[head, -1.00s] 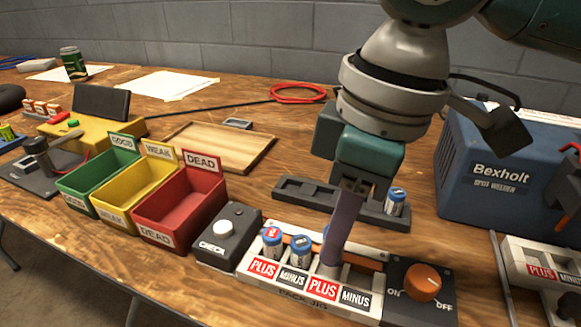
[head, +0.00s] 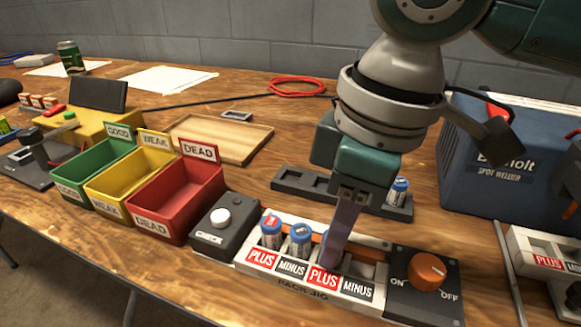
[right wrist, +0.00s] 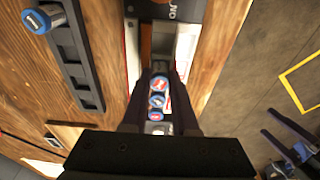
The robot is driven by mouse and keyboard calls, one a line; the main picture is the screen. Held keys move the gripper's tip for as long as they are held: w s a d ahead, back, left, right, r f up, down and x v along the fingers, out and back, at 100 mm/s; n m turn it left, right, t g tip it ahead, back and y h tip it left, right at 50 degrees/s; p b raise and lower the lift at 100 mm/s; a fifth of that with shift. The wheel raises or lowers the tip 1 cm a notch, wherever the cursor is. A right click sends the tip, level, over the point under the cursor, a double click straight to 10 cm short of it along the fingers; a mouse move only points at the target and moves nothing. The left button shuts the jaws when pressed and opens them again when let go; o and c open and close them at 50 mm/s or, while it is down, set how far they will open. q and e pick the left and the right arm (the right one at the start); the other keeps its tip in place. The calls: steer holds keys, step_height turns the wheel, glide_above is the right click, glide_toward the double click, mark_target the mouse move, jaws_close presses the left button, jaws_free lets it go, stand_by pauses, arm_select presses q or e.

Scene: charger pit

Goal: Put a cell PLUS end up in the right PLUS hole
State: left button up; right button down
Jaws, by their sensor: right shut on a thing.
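The pack jig (head: 310,288) has a row of holes labelled PLUS, MINUS, PLUS, MINUS. Blue-topped cells stand in the left PLUS hole (head: 271,232) and the left MINUS hole (head: 300,238); the first shows a red mark on top. My right gripper (head: 332,262) points down at the right PLUS hole, shut on a cell. Its fingers hide most of that cell in the head view. In the right wrist view, the held cell (right wrist: 160,84) shows a red-marked top between the fingers, in line with the other two. The right MINUS hole (head: 360,270) looks empty. My left gripper is out of view.
A black rack (head: 300,187) behind the jig holds one cell (head: 398,190) at its right end. A switch box with an orange knob (head: 427,271) adjoins the jig on the right, a CHECK box (head: 222,222) on the left. GOOD, WEAK and DEAD bins (head: 178,205) stand further left.

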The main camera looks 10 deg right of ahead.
steer(key=shift+f+p, duration=0.2)
steer(key=shift+p, duration=0.1)
stand_by(0.4)
steer(key=c, duration=0.6)
jaws_free()
step_height(320, 180, up, 6)
steer(key=p, duration=0.8)
steer(key=shift+r+p, duration=0.25)
steer(key=shift+p, duration=0.1)
steer(key=shift+r+p, duration=0.25)
steer(key=shift+p, duration=0.1)
